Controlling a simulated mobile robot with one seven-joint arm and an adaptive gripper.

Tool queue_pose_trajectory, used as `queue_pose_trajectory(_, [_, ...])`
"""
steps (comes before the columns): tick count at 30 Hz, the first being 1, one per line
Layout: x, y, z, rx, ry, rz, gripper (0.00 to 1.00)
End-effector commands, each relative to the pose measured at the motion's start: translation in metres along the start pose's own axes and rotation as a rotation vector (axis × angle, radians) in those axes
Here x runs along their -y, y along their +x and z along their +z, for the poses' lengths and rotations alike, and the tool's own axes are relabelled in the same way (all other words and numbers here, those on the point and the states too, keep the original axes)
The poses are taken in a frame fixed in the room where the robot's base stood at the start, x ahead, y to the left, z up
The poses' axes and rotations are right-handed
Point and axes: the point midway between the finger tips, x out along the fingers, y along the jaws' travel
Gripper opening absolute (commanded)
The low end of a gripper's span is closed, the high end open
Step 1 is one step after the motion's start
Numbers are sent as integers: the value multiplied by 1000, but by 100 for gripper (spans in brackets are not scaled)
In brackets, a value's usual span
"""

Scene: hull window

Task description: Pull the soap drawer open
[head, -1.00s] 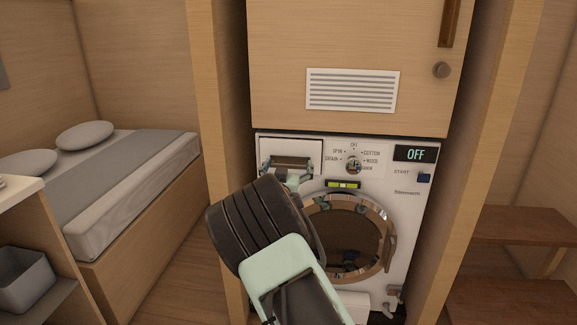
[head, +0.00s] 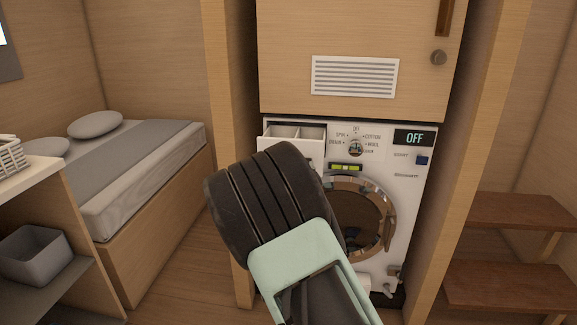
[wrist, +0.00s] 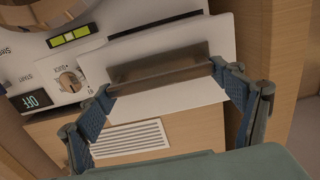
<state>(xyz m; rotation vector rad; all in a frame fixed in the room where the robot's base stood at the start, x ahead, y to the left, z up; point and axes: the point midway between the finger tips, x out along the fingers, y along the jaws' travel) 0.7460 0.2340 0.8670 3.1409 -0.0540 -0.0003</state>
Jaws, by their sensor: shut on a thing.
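The soap drawer (head: 293,133) at the washer's upper left stands out from the front panel, and its white compartments show from above. In the wrist view, which is turned over, the drawer's white front (wrist: 170,98) carries a dark metallic handle (wrist: 158,68). My gripper (wrist: 161,79) has one blue-padded finger at each end of the handle and is shut on it. In the head view my dark wrist hides the gripper's fingers, the handle and most of the drawer front. The washer (head: 405,215) shows OFF on its display.
A wooden cabinet (head: 350,38) with a vent is above the washer. Wooden posts flank it closely. A bed (head: 140,180) and a shelf with a grey bin (head: 35,255) are at left, wooden steps (head: 505,211) at right. A round door (head: 365,220) is below the drawer.

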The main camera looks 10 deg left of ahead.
Motion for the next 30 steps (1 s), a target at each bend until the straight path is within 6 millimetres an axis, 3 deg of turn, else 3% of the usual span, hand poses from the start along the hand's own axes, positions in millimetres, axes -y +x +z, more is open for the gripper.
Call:
queue_pose_trajectory(5, [0, 0, 0, 0, 0, 1, 42])
queue_pose_trajectory(6, [0, 0, 0, -1, 0, 1, 88])
queue_pose_trajectory(9, [0, 0, 0, -1, 0, 1, 99])
queue_pose_trajectory(21, [0, -4, -1, -1, 1, -1, 100])
queue_pose_trajectory(26, [1, -24, 0, 1, 1, -2, 100])
queue_pose_trajectory(30, [1, -52, 0, 2, 1, -3, 100])
